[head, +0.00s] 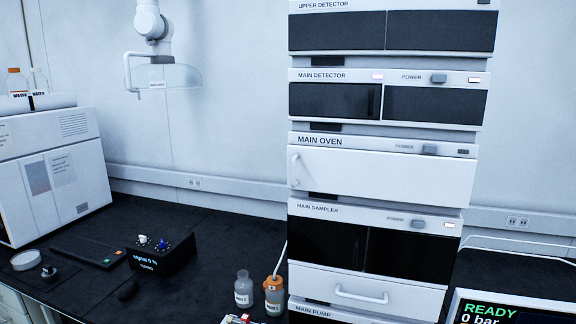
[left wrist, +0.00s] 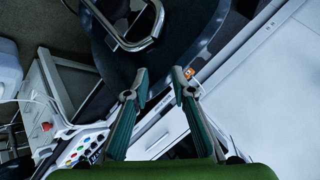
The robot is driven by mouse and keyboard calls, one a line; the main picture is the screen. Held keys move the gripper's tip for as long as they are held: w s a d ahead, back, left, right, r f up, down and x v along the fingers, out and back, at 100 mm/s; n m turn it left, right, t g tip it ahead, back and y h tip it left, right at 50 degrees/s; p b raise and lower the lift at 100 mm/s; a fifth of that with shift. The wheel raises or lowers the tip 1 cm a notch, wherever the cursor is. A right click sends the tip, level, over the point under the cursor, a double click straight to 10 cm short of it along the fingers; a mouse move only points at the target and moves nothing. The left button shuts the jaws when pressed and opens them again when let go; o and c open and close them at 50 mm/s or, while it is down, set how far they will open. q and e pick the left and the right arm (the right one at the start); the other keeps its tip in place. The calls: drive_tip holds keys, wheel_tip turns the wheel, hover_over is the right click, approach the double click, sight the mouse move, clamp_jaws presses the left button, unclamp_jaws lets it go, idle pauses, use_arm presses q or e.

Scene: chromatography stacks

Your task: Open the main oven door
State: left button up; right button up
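The main oven (head: 383,167) is a white unit in the middle of the instrument stack in the head view. Its white front door looks closed. A vertical handle (head: 295,169) sits at the door's left edge. My left gripper (left wrist: 160,76) shows in the left wrist view, its two green-and-grey fingers apart with nothing between them. It is not in the head view, and the oven cannot be made out in the left wrist view. My right gripper is in neither view.
The main detector (head: 386,98) is above the oven and the main sampler (head: 375,245) below. Bottles (head: 243,289) and a black control box (head: 162,258) stand on the dark bench (head: 200,220) to the left. A chair (left wrist: 125,40) and bench edges lie near my left gripper.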

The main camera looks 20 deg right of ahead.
use_arm(q)
drive_tip(key=w+d+r+m+t+h, duration=0.1)
drive_tip(key=w+d+r+m, duration=0.25)
drive_tip(key=r, duration=0.25)
drive_tip(key=w+d+r+m+t, duration=0.1)
drive_tip(key=w+d+r+m, duration=0.1)
drive_tip(key=d+r+m, duration=0.25)
drive_tip(key=m+t+h, duration=0.3)
drive_tip(key=m+t, duration=0.3)
drive_tip(key=m, duration=1.2)
approach(293, 171)
drive_tip(key=p+x, duration=0.4)
drive_tip(key=x, duration=0.3)
drive_tip(key=shift+d+r, duration=0.1)
drive_tip(key=shift+r, duration=0.05)
drive_tip(key=shift+p+x, duration=0.45)
drive_tip(key=shift+x, duration=0.5)
clamp_jaws()
